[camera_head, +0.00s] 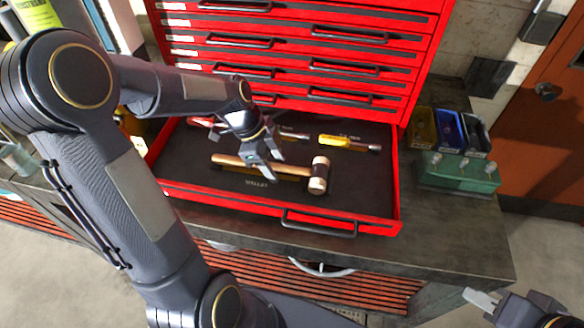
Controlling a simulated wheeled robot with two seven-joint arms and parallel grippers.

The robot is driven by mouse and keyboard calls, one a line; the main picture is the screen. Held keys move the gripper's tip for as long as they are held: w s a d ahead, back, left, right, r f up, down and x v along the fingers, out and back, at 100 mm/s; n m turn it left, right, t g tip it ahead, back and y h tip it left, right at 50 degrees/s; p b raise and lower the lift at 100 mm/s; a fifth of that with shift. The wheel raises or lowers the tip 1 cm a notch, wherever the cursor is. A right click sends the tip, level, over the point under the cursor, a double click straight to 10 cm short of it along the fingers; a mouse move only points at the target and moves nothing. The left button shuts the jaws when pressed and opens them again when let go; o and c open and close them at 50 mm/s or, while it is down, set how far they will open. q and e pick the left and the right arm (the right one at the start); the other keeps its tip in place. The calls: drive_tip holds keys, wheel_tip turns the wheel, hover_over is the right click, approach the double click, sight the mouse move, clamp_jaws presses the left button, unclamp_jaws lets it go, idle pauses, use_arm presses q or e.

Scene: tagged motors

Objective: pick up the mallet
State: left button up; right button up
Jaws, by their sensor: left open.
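The mallet (319,175) lies in the open red drawer (180,192), its dark head with pale faces to the right and its wooden handle pointing left. My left gripper (269,168) is open, pointing down at the middle of the handle, and hides part of it. I cannot tell whether the fingers are around the handle or just above it. My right gripper (483,300) is at the bottom right corner, away from the drawer, and its jaw state is unclear.
A yellow-handled screwdriver (343,142) and other tools lie behind the mallet. The red cabinet (425,60) rises behind the drawer. A green block (458,172) and small bins (448,130) stand on the bench to the right. The drawer's front right is clear.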

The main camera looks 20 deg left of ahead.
use_arm(q)
drive_tip(key=shift+d+f, duration=0.1)
drive_tip(key=shift+f, duration=0.2)
clamp_jaws()
drive_tip(key=shift+r, duration=0.1)
drive_tip(key=shift+w+r, duration=0.1)
